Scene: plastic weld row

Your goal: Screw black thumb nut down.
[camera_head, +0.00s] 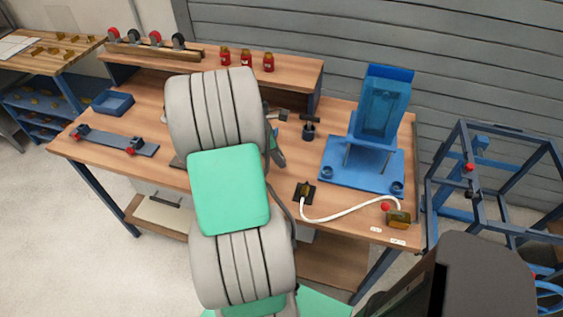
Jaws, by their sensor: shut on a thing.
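My grey and green arm reaches up through the middle of the head view and over the workbench (170,178). It hides my gripper and whatever is between its fingers. A dark grey part shows just right of the arm, but I cannot tell whether it belongs to my wrist. I cannot make out the black thumb nut. The bench area behind the arm is hidden.
A blue fixture (375,165) stands at the bench's right. A white cable (345,213) runs before it to a yellow box (399,218). A black cup (308,132) stands behind. A blue tray (113,102) and a grey bar (110,142) lie left. Red jars (246,60) stand on the shelf.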

